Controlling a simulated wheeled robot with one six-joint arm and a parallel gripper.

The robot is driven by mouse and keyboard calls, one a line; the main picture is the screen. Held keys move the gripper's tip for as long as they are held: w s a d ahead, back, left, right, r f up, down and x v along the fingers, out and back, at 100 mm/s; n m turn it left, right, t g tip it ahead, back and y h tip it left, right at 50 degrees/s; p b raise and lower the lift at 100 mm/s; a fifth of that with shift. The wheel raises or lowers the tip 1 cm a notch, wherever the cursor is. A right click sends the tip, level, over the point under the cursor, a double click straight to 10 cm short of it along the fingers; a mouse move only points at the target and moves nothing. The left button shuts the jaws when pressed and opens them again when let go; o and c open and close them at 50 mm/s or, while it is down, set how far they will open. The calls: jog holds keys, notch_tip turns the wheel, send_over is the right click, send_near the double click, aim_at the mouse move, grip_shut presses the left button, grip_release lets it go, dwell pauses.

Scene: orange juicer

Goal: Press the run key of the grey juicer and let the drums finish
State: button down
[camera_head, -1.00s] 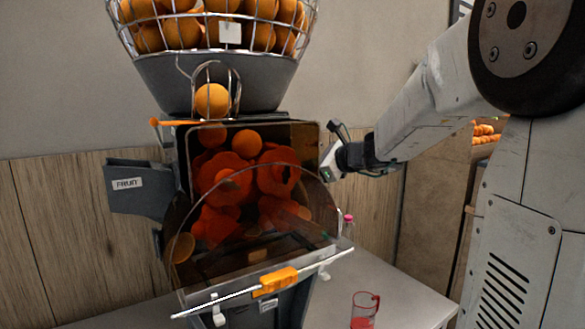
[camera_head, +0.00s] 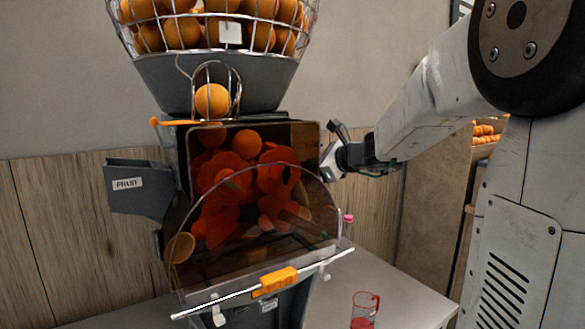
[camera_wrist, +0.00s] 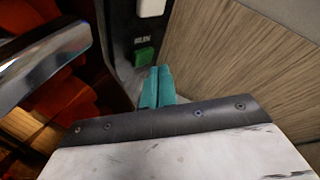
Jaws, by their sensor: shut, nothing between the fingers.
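The grey juicer (camera_head: 215,85) stands on the counter, its red drums (camera_head: 235,190) behind a clear curved cover (camera_head: 250,262). Its green key (camera_wrist: 144,57), under a partly legible "RUN" label, shows in the wrist view on the dark side panel. A white key (camera_wrist: 151,7) sits above it. My gripper (camera_wrist: 160,72) has its teal fingers shut and empty, tips just below and right of the green key. I cannot tell whether they touch it. In the head view my gripper (camera_head: 328,166) is at the juicer's right side; the key is hidden there.
A wire basket of oranges (camera_head: 215,30) tops the juicer, with one orange (camera_head: 212,100) in the chute below. A grey fruit chute (camera_head: 138,190) juts left.

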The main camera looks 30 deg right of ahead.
jog(key=shift+a, duration=0.1)
dwell(0.5)
jog(key=shift+w+a, duration=0.2)
jog(key=shift+a, duration=0.05)
jog(key=shift+w+a, duration=0.25)
jog(key=shift+a, duration=0.2)
dwell(0.7)
jog(key=shift+s+d, duration=0.1)
jog(key=shift+d, duration=0.05)
jog(key=shift+s+d, duration=0.35)
jog(key=shift+d, duration=0.3)
jog(key=shift+s+d, duration=0.4)
jog(key=shift+d, duration=0.35)
jog(key=shift+s+d, duration=0.35)
jog(key=shift+d, duration=0.4)
jog(key=shift+s+d, duration=0.4)
jog(key=shift+d, duration=0.35)
